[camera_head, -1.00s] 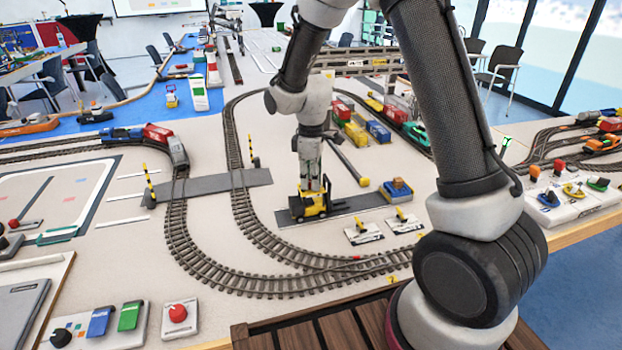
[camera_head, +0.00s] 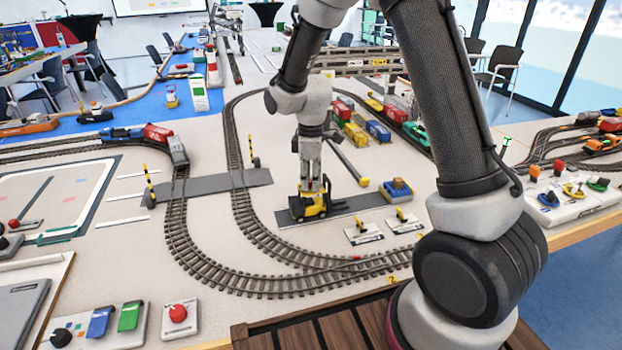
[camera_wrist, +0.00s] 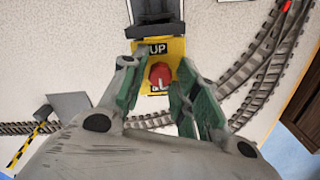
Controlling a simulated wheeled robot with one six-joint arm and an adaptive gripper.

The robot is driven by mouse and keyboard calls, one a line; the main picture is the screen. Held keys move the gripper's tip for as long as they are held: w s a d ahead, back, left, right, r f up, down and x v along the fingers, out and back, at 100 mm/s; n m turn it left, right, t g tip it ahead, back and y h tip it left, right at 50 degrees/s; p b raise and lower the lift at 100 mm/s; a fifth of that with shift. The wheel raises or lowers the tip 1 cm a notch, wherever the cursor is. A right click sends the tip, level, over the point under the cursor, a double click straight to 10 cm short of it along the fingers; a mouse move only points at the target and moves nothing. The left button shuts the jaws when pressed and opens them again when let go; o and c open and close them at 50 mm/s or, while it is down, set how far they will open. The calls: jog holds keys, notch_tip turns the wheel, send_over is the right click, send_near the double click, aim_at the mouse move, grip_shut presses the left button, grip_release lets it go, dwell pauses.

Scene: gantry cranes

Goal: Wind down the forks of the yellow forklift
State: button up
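The yellow forklift (camera_head: 306,206) stands on a dark grey strip (camera_head: 352,206) in the middle of the table in the head view. My gripper (camera_head: 314,184) points down right above it. In the wrist view the forklift's yellow top plate (camera_wrist: 177,48) carries the word UP and a red knob (camera_wrist: 160,75) with a white mark. My gripper (camera_wrist: 158,100) has its green-padded fingers apart, one on each side of the knob, with gaps visible between pads and knob. The forks cannot be made out clearly.
Curved track (camera_head: 205,262) runs left of and in front of the forklift. A tan and blue block (camera_head: 397,190) lies to its right, with two small lever plates (camera_head: 363,234) nearby. Colored wagons (camera_head: 355,133) stand behind it. A striped barrier (camera_wrist: 28,142) shows in the wrist view.

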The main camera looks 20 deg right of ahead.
notch_tip(320, 180, up, 12)
dwell(0.5)
jog(key=s+d+r+m+t, duration=0.1)
jog(key=s+d+r+m, duration=0.2)
jog(key=s, duration=0.5)
jog(key=s+d+r+m+t, duration=0.2)
jog(key=s+d+r+m, duration=0.2)
jog(key=s, duration=0.5)
jog(key=s+d+r+m+t, duration=0.1)
jog(key=s+d+r+m, duration=0.3)
jog(key=s, duration=0.5)
jog(key=d+m, duration=0.2)
jog(key=d, duration=0.1)
jog(key=shift+s+d+r+m, duration=0.2)
jog(key=shift+s+d+m, duration=0.05)
jog(key=shift+d+m, duration=0.1)
